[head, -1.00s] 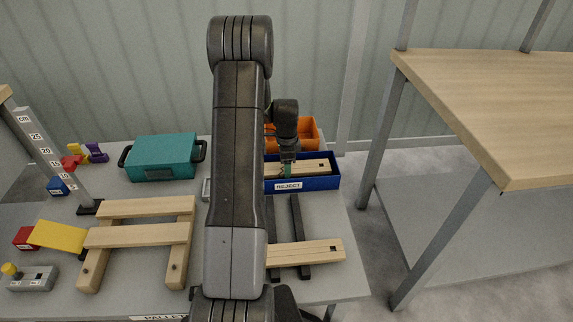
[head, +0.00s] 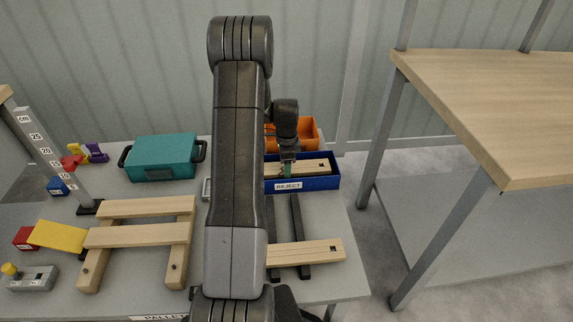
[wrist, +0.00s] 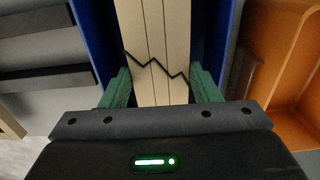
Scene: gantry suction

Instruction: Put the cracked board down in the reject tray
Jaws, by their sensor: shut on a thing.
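The cracked board (wrist: 160,35) is light wood with a black zigzag crack across it. In the wrist view it lies between the green fingers of my gripper (wrist: 158,90), which is shut on it. The blue reject tray (head: 318,183) carries a REJECT label, and its walls show on both sides of the board in the wrist view (wrist: 215,40). In the head view the board (head: 314,166) is within the tray's outline, with my gripper (head: 289,168) over it. I cannot tell if the board touches the tray floor. My arm hides the tray's left end.
An orange bin (head: 306,131) stands right behind the tray. Another board (head: 310,253) lies on dark rails in front. A teal case (head: 160,158) and a wooden pallet (head: 137,236) are to the left. A wooden-topped table (head: 490,110) stands at right.

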